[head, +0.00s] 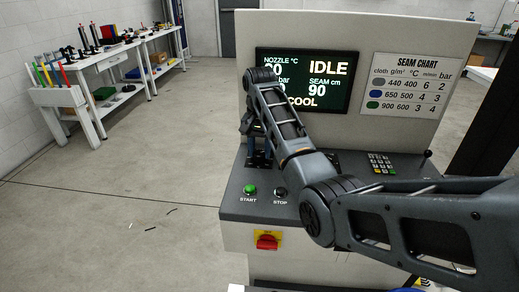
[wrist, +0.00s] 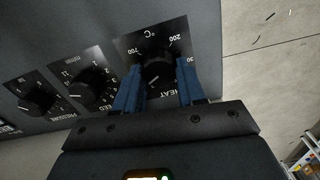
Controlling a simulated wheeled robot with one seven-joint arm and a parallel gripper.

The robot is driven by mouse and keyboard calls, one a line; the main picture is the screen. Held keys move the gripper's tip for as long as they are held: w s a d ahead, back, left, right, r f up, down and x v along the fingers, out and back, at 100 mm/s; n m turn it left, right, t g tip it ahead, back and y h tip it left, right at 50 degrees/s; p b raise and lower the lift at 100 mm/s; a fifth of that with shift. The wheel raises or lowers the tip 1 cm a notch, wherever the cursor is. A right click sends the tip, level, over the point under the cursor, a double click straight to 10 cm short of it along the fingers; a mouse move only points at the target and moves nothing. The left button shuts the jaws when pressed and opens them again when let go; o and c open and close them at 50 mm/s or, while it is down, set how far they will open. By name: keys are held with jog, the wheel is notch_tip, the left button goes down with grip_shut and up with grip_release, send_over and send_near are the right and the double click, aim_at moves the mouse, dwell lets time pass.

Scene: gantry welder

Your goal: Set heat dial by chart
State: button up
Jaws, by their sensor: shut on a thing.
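The heat dial (wrist: 158,72) is a black knob on a black plate marked in °C, with 200 and 700 showing in the wrist view. My gripper (wrist: 158,90) has its two blue fingers on either side of this knob and is shut on it. In the head view my gripper (head: 258,150) is over the left part of the console, and my arm hides the dials there. The seam chart (head: 411,83) is on the upright panel at right; it lists grey 440 with 400 °C, blue 650 with 500, green 900 with 600. The screen (head: 305,80) reads IDLE and COOL, partly covered by my arm.
The green START button (head: 250,189), black STOP button (head: 281,192) and red switch (head: 267,241) are at the console front. A keypad (head: 381,163) is at right.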

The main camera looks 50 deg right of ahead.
jog(key=shift+r+m, duration=0.15)
jog(key=shift+m, duration=1.45)
jog(key=shift+d, duration=0.1)
jog(key=o, duration=1.1)
jog(key=shift+c, duration=0.2)
